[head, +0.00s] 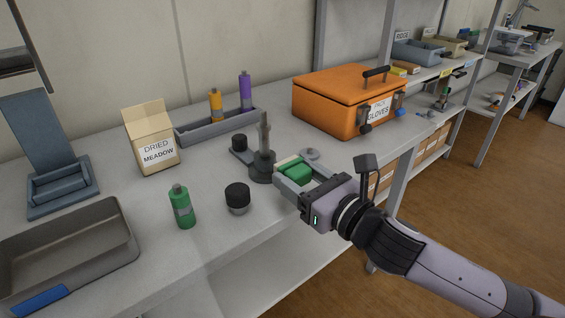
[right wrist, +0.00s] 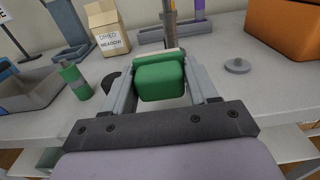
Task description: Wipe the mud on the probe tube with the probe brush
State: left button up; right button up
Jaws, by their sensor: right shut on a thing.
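My right gripper (head: 297,168) is shut on the probe brush (head: 299,174), a green block with a pale bristle strip along its front. The brush also shows between the fingers in the right wrist view (right wrist: 161,82), bristles facing away from my wrist. The probe tube (head: 264,134) stands upright on a dark round base, just left of the brush in the head view. In the right wrist view the tube (right wrist: 170,18) rises straight beyond the bristles and looks brownish, perhaps mud. Its lower part is hidden there; I cannot tell whether the bristles touch it. My left gripper is out of view.
A black-topped jar (head: 238,198) and green bottle (head: 181,207) stand left of the tube. Behind are a carton (head: 152,138), a grey tray (head: 190,133) with two bottles, and an orange case (head: 333,92). A small grey lid (right wrist: 237,65) lies right of the brush.

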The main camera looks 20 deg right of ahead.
jog(key=shift+w+a, duration=0.1)
jog(key=shift+w, duration=0.3)
jog(key=shift+b+x, duration=0.4)
jog(key=shift+x, duration=2.3)
jog(key=shift+x, duration=0.9)
jog(key=shift+p, duration=0.3)
